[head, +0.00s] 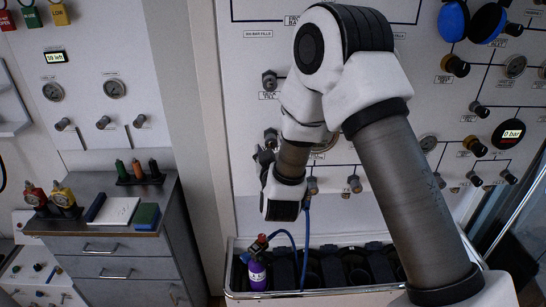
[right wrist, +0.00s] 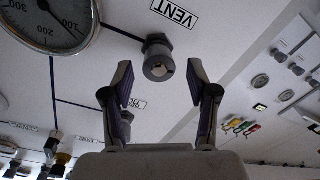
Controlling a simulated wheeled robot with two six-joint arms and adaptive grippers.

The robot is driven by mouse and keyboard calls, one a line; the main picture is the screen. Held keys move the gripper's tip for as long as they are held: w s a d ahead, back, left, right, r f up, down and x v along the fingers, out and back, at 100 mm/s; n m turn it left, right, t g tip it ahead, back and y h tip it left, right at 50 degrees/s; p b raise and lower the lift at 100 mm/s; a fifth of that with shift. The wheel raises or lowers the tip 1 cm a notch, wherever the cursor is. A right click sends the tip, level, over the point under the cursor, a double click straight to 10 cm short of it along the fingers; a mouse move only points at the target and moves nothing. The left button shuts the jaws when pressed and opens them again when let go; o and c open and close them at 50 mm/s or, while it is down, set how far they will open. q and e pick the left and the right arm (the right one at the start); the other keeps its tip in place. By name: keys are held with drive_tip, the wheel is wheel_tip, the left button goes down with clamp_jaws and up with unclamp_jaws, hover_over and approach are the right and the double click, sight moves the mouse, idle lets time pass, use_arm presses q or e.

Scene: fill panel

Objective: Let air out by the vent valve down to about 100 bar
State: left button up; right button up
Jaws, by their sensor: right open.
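The vent valve (right wrist: 158,62) is a dark round knob with a pale end, beside the VENT label (right wrist: 175,14) in the right wrist view. My right gripper (right wrist: 159,74) is open, its two fingers on either side of the knob in the picture. I cannot tell whether they touch it; nothing is held. A large gauge (right wrist: 50,22) is cut off by the top left corner, and its reading is not clear. In the head view my right gripper (head: 265,160) is close to the panel, and my arm hides much of the area around it. My left gripper is out of view.
A purple cylinder (head: 257,274) with a blue hose (head: 306,236) stands in the trough below the panel. Other knobs and gauges line the panel at right, with a display (head: 509,134) reading 0 bar. A grey cabinet (head: 105,245) stands at left.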

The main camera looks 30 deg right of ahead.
drive_tip(key=v, duration=1)
drive_tip(key=shift+s, duration=0.2)
drive_tip(key=shift+a+f, duration=0.1)
idle(0.8)
